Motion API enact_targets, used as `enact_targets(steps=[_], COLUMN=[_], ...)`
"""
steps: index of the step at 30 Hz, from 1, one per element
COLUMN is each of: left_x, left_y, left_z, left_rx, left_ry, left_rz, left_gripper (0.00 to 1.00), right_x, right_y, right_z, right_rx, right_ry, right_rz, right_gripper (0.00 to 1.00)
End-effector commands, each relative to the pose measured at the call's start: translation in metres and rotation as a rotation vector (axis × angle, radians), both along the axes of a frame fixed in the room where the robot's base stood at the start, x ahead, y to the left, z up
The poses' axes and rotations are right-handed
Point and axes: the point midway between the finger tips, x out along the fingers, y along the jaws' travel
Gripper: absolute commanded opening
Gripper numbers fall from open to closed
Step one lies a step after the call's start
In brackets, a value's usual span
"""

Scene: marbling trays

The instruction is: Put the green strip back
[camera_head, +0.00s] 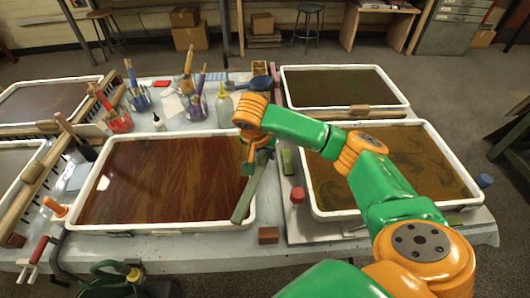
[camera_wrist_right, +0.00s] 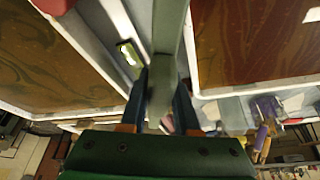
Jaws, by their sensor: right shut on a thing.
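The green strip (camera_head: 243,201) is a long, flat, grey-green bar. My right gripper (camera_head: 256,165) is shut on it near its far end. The strip slants down toward the front over the right rim of the middle front tray (camera_head: 250,215); I cannot tell whether it touches the rim. In the right wrist view the strip (camera_wrist_right: 169,30) runs up between the two dark fingers (camera_wrist_right: 163,85) of the gripper. My left gripper does not show.
A tray with dark olive liquid (camera_head: 447,147) stands right of the strip. A small green block (camera_head: 287,161) and a red jar (camera_head: 297,195) sit between the trays. A brown block (camera_head: 268,235) lies in front. Brush pots (camera_head: 196,106) stand behind.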

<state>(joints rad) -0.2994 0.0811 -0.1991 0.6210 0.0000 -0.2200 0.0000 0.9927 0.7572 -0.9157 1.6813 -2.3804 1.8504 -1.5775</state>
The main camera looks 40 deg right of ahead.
Motion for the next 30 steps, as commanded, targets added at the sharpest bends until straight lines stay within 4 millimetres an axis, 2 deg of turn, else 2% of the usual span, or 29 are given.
enact_targets(steps=[2,14,15,17,18,25,28,30], left_x=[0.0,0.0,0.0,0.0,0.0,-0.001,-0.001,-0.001], left_y=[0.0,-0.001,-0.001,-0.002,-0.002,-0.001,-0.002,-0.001], left_z=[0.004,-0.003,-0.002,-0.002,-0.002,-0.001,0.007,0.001], left_rx=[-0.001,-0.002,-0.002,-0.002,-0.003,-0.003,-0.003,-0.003], left_ry=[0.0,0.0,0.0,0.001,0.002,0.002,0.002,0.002], left_rz=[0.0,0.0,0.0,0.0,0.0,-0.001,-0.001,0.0], left_gripper=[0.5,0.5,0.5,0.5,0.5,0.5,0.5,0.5], right_x=[0.0,0.001,0.001,0.0,0.0,0.0,0.0,-0.001], right_y=[0.0,0.001,0.001,0.001,0.001,0.001,0.001,0.005], right_z=[-0.006,-0.014,-0.012,-0.012,-0.012,-0.012,-0.003,0.003], right_rx=[0.0,0.0,0.001,0.001,0.001,0.001,0.002,0.002], right_ry=[0.002,-0.002,-0.001,-0.001,-0.001,-0.001,0.0,-0.006], right_rz=[-0.001,-0.001,-0.001,-0.001,-0.001,-0.001,-0.001,0.001], right_gripper=[0.0,0.0,0.41,0.57,0.6,0.6,0.6,0.6])
